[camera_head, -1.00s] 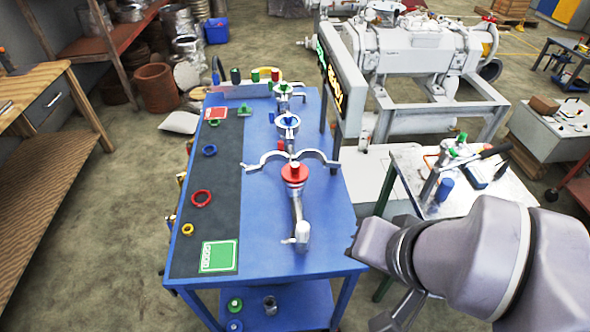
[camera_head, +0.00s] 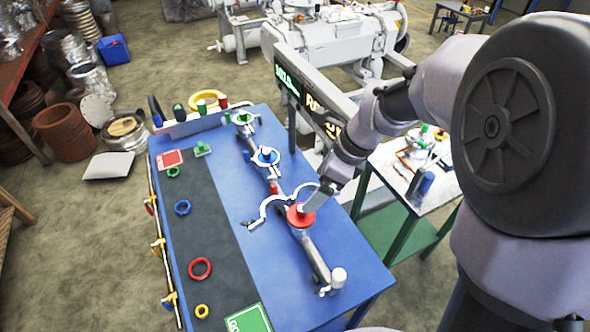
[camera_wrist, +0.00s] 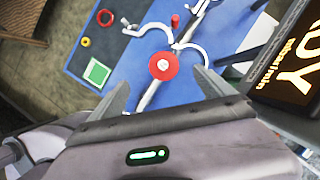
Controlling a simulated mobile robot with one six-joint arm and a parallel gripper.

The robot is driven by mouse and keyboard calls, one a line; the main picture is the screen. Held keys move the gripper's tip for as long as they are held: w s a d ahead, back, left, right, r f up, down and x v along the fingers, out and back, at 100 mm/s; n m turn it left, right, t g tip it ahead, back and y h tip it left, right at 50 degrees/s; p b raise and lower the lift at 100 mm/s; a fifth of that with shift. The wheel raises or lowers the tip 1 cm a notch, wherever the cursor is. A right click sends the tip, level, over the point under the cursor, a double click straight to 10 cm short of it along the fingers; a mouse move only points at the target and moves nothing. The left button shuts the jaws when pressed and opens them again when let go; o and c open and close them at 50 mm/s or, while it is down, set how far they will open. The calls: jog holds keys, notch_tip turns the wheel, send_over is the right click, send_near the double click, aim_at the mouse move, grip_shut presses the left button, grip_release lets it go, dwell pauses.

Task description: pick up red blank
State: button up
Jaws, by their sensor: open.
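The red blank (camera_head: 296,217) is a red disc on the metal pipe (camera_head: 313,256) on the blue table, just in front of an opened silver clamp (camera_head: 264,208). It also shows in the wrist view (camera_wrist: 156,73), with a pale spot at its middle. My gripper (camera_head: 311,204) comes down over it from the upper right, and a finger hides part of the disc in the head view. In the wrist view my gripper (camera_wrist: 160,80) is open, with the disc beyond and between the two fingertips. I cannot tell whether a finger touches it.
The dark mat holds a red ring (camera_head: 200,268), a blue ring (camera_head: 182,208) and a yellow ring (camera_head: 202,311). Further back on the pipe are a blue blank (camera_head: 266,156) and a green one (camera_head: 243,118). A lit display board (camera_head: 309,98) stands close beside my arm.

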aim_at(299, 209)
jog(key=b+x, duration=0.2)
jog(key=x, duration=0.5)
jog(key=shift+f, duration=0.25)
jog(key=b+x, duration=0.2)
jog(key=x, duration=0.1)
jog(key=d+b+x, duration=0.1)
jog(key=x, duration=0.1)
jog(key=shift+f, duration=0.3)
jog(key=shift+w+a+r, duration=0.1)
jog(key=shift+r, duration=0.05)
jog(key=c, duration=1.5)
